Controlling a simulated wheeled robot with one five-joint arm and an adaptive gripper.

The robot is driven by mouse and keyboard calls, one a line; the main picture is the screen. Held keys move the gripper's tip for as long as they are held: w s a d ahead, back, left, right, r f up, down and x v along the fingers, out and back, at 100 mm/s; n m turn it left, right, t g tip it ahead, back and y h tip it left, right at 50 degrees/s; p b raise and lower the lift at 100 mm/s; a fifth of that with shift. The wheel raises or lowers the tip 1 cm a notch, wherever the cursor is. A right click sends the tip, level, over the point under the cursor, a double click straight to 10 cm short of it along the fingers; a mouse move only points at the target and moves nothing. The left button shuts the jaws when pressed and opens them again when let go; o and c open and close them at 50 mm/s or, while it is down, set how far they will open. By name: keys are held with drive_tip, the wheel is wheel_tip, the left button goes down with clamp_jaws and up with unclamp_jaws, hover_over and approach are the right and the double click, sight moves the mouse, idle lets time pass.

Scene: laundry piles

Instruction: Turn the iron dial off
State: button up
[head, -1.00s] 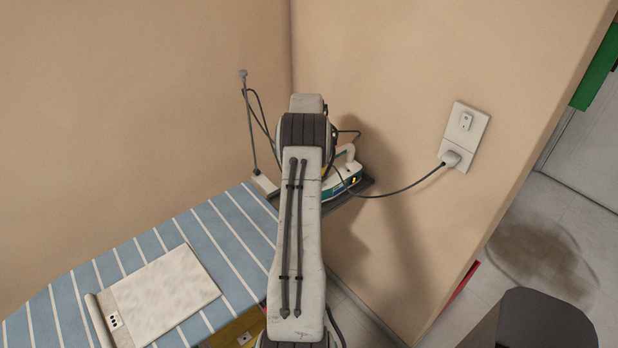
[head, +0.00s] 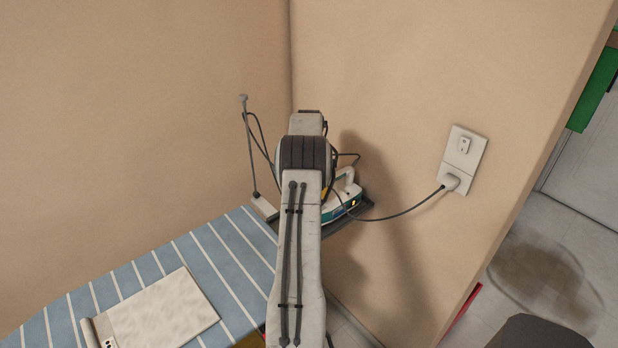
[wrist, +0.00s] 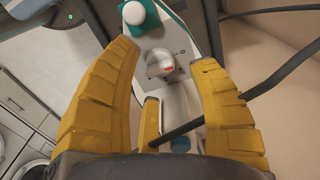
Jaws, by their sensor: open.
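The iron (head: 346,196) is white and teal and rests on a dark stand at the far end of the ironing board, partly hidden by my arm in the head view. A small yellow light shows on its side. In the wrist view, the iron's white dial (wrist: 160,63), with a red mark on its right side, sits on the pale iron body. My gripper (wrist: 163,75) has yellow fingers and is open around the dial in that view; I cannot tell whether any finger touches it.
The iron's black cord (head: 405,212) runs to a wall outlet (head: 460,160); a dark cable also crosses the wrist view near the fingers. The blue striped ironing board (head: 232,245) holds a folded pale cloth (head: 160,312). Walls stand close behind the iron.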

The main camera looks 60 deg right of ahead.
wheel_tip(320, 180, up, 10)
drive_tip(key=shift+f, duration=0.2)
idle(0.8)
